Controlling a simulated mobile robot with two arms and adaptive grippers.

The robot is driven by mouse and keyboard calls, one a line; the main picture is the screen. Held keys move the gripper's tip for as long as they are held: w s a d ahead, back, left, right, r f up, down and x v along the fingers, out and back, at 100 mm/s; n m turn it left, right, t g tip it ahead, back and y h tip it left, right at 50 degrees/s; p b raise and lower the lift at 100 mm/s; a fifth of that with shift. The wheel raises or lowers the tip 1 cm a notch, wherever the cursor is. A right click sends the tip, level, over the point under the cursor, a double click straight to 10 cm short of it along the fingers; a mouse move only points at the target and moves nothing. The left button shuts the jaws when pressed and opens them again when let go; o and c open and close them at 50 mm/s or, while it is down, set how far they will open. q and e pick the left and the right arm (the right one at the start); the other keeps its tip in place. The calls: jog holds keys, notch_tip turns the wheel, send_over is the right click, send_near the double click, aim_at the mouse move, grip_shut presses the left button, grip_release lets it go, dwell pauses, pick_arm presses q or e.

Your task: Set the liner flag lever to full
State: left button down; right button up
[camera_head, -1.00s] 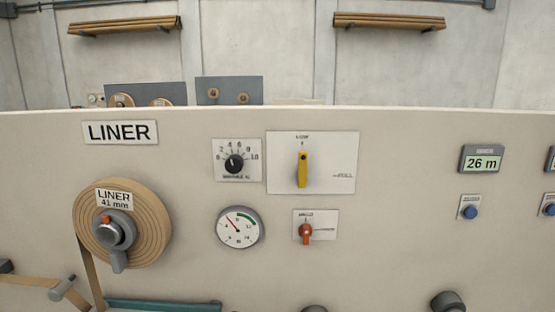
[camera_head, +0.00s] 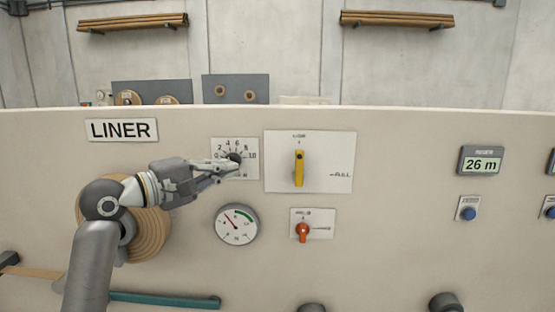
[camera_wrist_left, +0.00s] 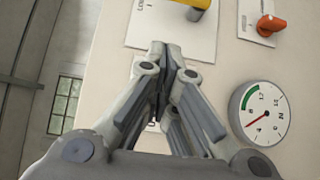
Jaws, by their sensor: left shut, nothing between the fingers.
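The flag lever is a yellow handle (camera_head: 299,168) on a white plate (camera_head: 335,150) in the head view. It hangs vertically, with a label above it and "FULL" to its right. In the left wrist view, part of the yellow lever (camera_wrist_left: 190,5) shows at the top edge. My right gripper is not in view.
A black numbered dial (camera_head: 234,158) is partly behind my left fingers. A round gauge (camera_head: 237,224) and a red-orange switch (camera_head: 303,232) sit below. A brown liner roll (camera_head: 152,232) is partly hidden by my left arm. The panel right of the lever plate is clear up to the "26 m" display (camera_head: 481,161).

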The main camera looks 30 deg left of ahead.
aim_at(299, 169)
pick_arm(q)
jog(key=p+x, duration=0.3)
jog(key=x, duration=0.6)
jog(key=shift+w+a+r+p, duration=0.1)
jog(key=shift+r+p, duration=0.05)
jog(key=shift+p, duration=0.2)
jog(key=w+d, duration=0.1)
jog(key=w+d+p, duration=0.1)
jog(key=shift+w+d, duration=0.25)
jog(key=shift+d, duration=0.15)
jog(key=shift+w+d+f+p, duration=0.25)
jog(key=shift+d+p, duration=0.15)
jog(key=shift+d, duration=0.1)
jog(key=shift+a, duration=0.1)
